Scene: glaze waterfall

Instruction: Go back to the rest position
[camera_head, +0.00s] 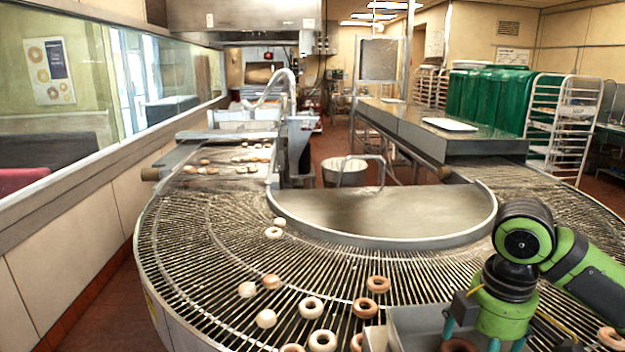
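My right arm, green and black, comes in from the right edge. My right gripper (470,328) is low in the picture, over the near right part of the round wire conveyor (220,262). Teal parts show at its lower end, but the bottom edge cuts it off, so I cannot tell whether it is open or holds anything. A grey box-shaped piece (415,322) is beside it. My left gripper is not in view. Ring doughnuts lie on the conveyor, among them a brown one (377,284) and a pale one (311,307).
A curved metal plate (390,215) fills the conveyor's inner side. A steel table with a white tray (450,124), green containers (490,98) and a white rack (562,125) are at right. A windowed wall (75,215) runs along the left.

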